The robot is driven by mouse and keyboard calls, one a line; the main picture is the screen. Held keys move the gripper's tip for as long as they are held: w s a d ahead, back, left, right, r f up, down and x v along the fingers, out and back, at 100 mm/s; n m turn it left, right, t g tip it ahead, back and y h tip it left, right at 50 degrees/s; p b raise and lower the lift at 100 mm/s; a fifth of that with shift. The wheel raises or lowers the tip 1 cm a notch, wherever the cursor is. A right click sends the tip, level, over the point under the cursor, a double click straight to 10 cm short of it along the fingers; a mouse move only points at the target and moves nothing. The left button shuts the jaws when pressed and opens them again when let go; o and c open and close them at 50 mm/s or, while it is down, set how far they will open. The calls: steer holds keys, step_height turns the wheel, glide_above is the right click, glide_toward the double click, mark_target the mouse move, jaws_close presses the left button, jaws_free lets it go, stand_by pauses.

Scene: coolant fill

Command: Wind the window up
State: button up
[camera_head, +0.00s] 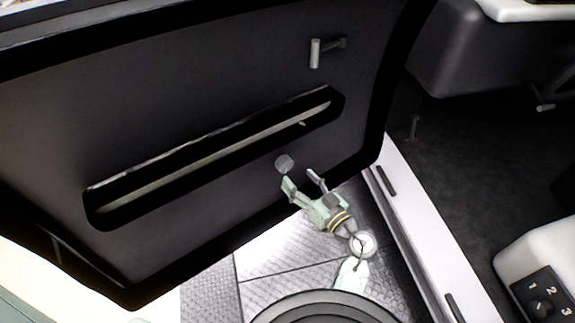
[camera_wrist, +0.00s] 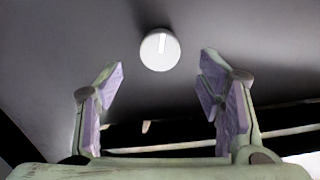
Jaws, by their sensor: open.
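The dark door panel (camera_head: 150,95) stands open across the left of the head view. A small round grey knob (camera_head: 285,163) sits on it below the long slot. In the wrist view the knob (camera_wrist: 159,49) is pale, with a short line mark on its face. My gripper (camera_head: 300,179) is open and empty, just below and right of the knob, fingers pointing at the panel. In the wrist view the gripper (camera_wrist: 161,76) has its fingers spread, with the knob beyond and between them, apart from both. A handle with a light grip (camera_head: 315,53) is higher on the panel. No window glass is clearly seen.
A long recessed slot (camera_head: 215,155) crosses the panel above the knob's left. A pale sill (camera_head: 430,235) runs along the right of my arm. A white box with numbered dial (camera_head: 542,300) is at the lower right.

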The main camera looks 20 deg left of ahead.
mark_target(287, 166)
steer(key=x, duration=0.6)
steer(key=shift+w+a, duration=0.1)
steer(key=c, duration=1.1)
steer(key=shift+c, duration=0.2)
